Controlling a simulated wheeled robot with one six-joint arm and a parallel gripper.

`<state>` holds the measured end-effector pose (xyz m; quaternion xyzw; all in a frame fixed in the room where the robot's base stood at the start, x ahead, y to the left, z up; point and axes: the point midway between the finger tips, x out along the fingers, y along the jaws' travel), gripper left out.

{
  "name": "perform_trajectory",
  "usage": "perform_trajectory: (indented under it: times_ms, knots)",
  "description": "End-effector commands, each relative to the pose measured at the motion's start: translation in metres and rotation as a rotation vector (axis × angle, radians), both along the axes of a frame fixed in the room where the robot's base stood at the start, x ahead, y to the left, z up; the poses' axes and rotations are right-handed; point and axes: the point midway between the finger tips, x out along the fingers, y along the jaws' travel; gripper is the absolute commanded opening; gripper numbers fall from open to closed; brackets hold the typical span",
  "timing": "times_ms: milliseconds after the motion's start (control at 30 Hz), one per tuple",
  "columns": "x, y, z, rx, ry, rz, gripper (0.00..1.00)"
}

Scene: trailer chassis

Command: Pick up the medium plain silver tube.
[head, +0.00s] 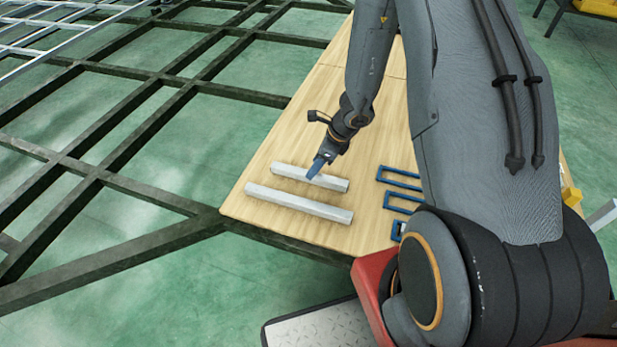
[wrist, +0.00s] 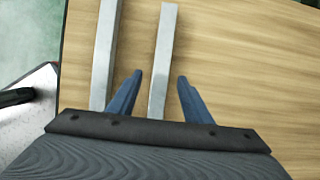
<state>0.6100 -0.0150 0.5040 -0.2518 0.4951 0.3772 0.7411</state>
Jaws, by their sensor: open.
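Two plain silver tubes lie side by side on a wooden board. The shorter one (head: 327,181), which fits the medium tube, is behind the longer one (head: 299,205). My gripper (head: 317,170) is open over the shorter tube. In the wrist view my blue fingers (wrist: 160,77) are on either side of the shorter tube (wrist: 165,45), apart from each other. The longer tube (wrist: 104,55) is outside the left finger, close to it. I cannot tell how far above the board the fingertips are.
The wooden board (head: 270,155) rests over a dark chassis frame (head: 90,185). Blue rectangular frames (head: 400,178) lie right of the tubes. A yellow object (head: 572,196) is at the far right. The board left of the tubes is narrow.

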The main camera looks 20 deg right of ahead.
Motion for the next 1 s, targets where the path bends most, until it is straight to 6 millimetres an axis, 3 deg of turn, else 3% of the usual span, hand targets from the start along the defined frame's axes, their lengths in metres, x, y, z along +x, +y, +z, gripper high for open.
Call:
perform_trajectory:
  times_ms: [233,533,567,800,1000]
  knots:
    - [0.009,0.010,-0.032,0.000,0.001,0.001,0.45]
    - [0.011,0.011,-0.036,0.000,0.000,0.001,0.45]
    - [0.011,0.011,-0.036,0.000,0.000,0.001,0.44]
    - [0.011,0.011,-0.036,0.000,0.000,0.001,0.03]
    - [0.011,0.011,-0.036,-0.001,-0.001,0.001,0.00]
